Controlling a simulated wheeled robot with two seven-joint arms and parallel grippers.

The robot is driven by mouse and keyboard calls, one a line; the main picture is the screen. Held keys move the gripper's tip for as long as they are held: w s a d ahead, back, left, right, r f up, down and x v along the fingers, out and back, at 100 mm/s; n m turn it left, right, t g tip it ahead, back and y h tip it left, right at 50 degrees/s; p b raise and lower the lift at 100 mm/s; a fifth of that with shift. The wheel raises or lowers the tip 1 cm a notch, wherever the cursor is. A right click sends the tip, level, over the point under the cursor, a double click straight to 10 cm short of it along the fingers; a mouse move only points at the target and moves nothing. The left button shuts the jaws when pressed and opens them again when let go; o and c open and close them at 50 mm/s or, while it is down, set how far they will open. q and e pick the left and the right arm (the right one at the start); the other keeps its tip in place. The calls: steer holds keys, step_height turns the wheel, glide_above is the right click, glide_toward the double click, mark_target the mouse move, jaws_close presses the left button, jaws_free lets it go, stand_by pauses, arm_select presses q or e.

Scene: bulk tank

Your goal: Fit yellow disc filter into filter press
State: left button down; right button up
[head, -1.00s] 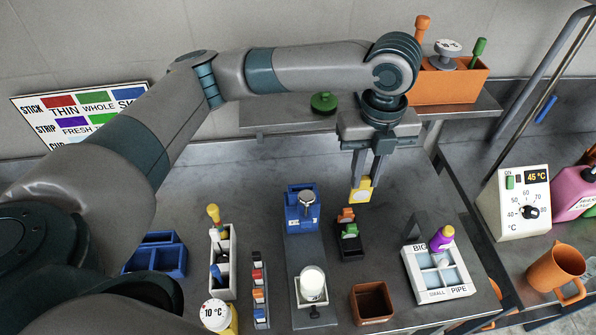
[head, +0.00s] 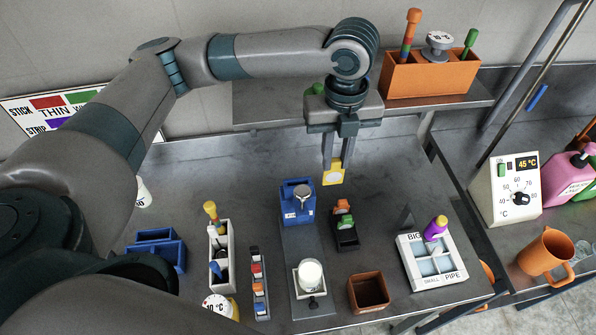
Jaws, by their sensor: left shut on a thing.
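My left gripper (head: 331,170) is shut on the yellow disc filter (head: 333,173), a yellow square piece with a pale round centre. It holds the filter upright in the air, behind and right of the blue device. That blue device (head: 297,208), with a round metal knob (head: 302,192) on top, may be the filter press; I cannot tell for sure. The filter is apart from it. A small black rack (head: 346,240) with an orange and a green item stands right of the blue device. My right gripper is not in view.
A white jar (head: 310,273) stands in front of the blue device. A white rack (head: 221,268), a blue bin (head: 155,252), a brown box (head: 368,294) and a divided white tray (head: 437,282) stand around. A shelf holds an orange box (head: 425,80). The bench behind the blue device is clear.

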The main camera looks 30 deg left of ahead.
arm_select(q)
steer(key=a+f, duration=0.5)
steer(key=a, duration=0.3)
steer(key=shift+a, duration=0.25)
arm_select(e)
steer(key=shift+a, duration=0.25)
arm_select(q)
steer(key=shift+s+f, duration=0.1)
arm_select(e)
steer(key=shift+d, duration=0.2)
arm_select(q)
steer(key=shift+f, duration=1.95)
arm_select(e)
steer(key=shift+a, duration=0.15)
arm_select(q)
steer(key=shift+f, duration=0.15)
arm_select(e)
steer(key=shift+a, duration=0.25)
